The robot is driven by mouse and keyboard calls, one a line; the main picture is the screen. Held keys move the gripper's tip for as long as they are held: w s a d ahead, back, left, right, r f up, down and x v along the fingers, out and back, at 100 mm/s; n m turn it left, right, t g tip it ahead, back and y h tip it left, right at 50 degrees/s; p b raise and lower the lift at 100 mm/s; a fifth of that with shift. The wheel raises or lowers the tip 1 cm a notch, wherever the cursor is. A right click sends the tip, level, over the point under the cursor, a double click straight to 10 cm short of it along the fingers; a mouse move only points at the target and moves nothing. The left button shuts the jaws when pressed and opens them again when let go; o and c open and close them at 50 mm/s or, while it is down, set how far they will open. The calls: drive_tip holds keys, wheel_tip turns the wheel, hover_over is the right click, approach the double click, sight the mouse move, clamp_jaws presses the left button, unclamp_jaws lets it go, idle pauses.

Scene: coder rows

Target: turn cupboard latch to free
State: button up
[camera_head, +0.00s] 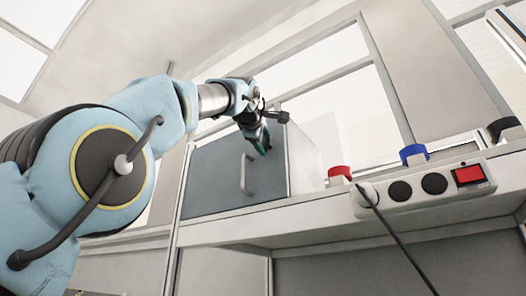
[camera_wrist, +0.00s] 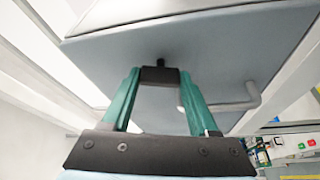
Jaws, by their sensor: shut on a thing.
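The cupboard (camera_head: 215,172) is a box with a grey-blue door and pale sides, standing on a white shelf. Its door (camera_wrist: 215,55) fills the upper part of the wrist view and looks closed. My gripper (camera_head: 264,143) is at the upper part of the door, above the bar handle (camera_head: 246,176). In the wrist view the green fingers of my gripper (camera_wrist: 160,78) are shut on a small dark block, the latch (camera_wrist: 160,75). The latch spans between the fingertips, with a dark stub behind it at the door. In the head view my gripper hides the latch.
The bar handle (camera_wrist: 248,100) sticks out from the door close to my right finger. A power strip (camera_head: 425,190) with a hanging cable is on the shelf's front edge (camera_head: 300,217). Red (camera_head: 340,173) and blue (camera_head: 413,152) knobs stand to the right of the cupboard.

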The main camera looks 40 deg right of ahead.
drive_tip(key=shift+d+n+y+p, duration=0.1)
drive_tip(key=shift+n+y+p, duration=0.5)
drive_tip(key=shift+n+p, duration=0.65)
drive_tip(key=shift+n, duration=0.45)
drive_tip(key=o, duration=1.4)
drive_tip(key=b+v, duration=0.5)
drive_tip(key=v, duration=0.6)
drive_tip(key=shift+w+r, duration=0.1)
drive_tip(key=shift+r, duration=0.05)
